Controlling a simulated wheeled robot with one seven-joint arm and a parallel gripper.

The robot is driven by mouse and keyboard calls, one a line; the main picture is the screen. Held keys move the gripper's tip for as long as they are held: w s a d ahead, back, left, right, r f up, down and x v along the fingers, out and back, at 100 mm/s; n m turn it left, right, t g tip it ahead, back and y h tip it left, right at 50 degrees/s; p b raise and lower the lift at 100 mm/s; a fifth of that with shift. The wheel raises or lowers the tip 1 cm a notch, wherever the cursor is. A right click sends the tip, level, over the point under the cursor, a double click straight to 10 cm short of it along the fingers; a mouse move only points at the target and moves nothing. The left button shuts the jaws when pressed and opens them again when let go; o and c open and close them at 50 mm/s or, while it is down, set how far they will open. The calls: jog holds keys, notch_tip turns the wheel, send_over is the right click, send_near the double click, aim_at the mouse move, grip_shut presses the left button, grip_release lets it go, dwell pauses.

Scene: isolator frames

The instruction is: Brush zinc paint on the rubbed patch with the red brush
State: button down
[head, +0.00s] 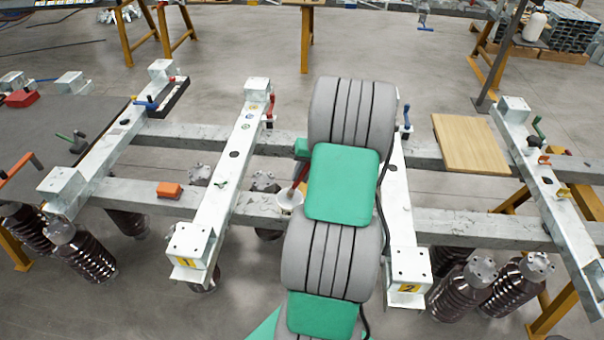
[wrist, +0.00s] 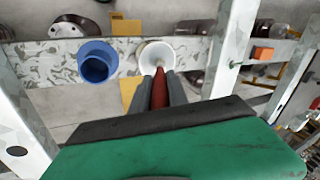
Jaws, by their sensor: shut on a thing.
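My gripper (wrist: 159,82) is shut on the red brush (wrist: 160,94), with a dark finger on each side of its handle. The brush's far end reaches into the white cup (wrist: 156,54) on the crossbeam; its bristles are not clearly seen. In the head view the red brush (head: 301,177) slants down to the white cup (head: 289,199), and my arm covers most of my gripper. A blue cup (wrist: 96,62) stands left of the white cup in the wrist view. I cannot make out which mark is the rubbed patch.
Beam 1 (head: 217,205) and beam 2 (head: 398,215) lie across the long crossbeams on either side of my arm. An orange block (head: 168,190) sits left of beam 1. A wooden board (head: 470,143) lies at right. Dark insulators (head: 455,300) stand below.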

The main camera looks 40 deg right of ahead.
dwell(0.4)
jog(key=shift+r+p, duration=2.75)
jog(key=shift+r, duration=0.7)
